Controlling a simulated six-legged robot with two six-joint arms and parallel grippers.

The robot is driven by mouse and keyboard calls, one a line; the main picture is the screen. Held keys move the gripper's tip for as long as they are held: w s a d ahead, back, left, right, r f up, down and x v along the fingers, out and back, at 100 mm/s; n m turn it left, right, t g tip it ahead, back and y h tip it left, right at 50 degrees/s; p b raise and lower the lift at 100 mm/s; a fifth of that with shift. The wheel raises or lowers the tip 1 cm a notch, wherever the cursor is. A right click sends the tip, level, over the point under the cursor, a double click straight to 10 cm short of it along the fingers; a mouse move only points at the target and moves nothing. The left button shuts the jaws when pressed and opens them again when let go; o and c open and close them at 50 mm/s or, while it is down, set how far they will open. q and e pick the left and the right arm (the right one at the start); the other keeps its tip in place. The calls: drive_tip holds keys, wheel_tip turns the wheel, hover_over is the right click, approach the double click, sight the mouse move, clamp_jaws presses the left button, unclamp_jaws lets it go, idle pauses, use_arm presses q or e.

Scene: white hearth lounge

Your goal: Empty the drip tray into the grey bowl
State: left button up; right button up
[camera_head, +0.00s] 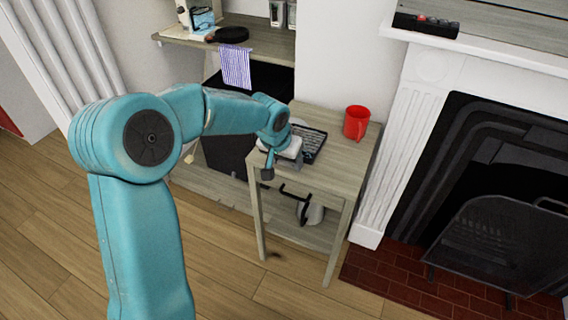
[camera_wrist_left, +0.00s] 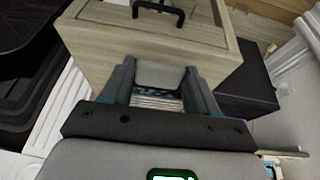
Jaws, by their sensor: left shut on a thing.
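My left arm reaches in from the left, and my left gripper (camera_head: 277,158) is at the front left edge of the small wooden table (camera_head: 335,165). A dark, ribbed drip tray (camera_head: 312,141) is right beside it at the table top. In the left wrist view my left gripper (camera_wrist_left: 160,82) is shut, with a light grey piece between its fingers; I take this as part of the tray. The tray looks level; its contents cannot be made out. A pale rounded thing (camera_head: 314,214) is low under the table; I cannot tell if it is the grey bowl. My right gripper is not in view.
A red mug (camera_head: 356,122) stands at the table's back right. A black handle (camera_head: 295,192) shows below the table top. A fireplace (camera_head: 495,165) with a dark mesh screen is at right. A shelf (camera_head: 262,42) with a black pan is behind.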

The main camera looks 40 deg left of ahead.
use_arm(q)
drive_tip(key=shift+d+f+b, duration=0.1)
drive_tip(key=shift+f+b, duration=0.2)
drive_tip(key=shift+b, duration=0.3)
drive_tip(key=shift+r, duration=0.1)
drive_tip(key=shift+r+p, duration=1.65)
drive_tip(key=shift+r, duration=0.45)
drive_tip(key=shift+f, duration=0.1)
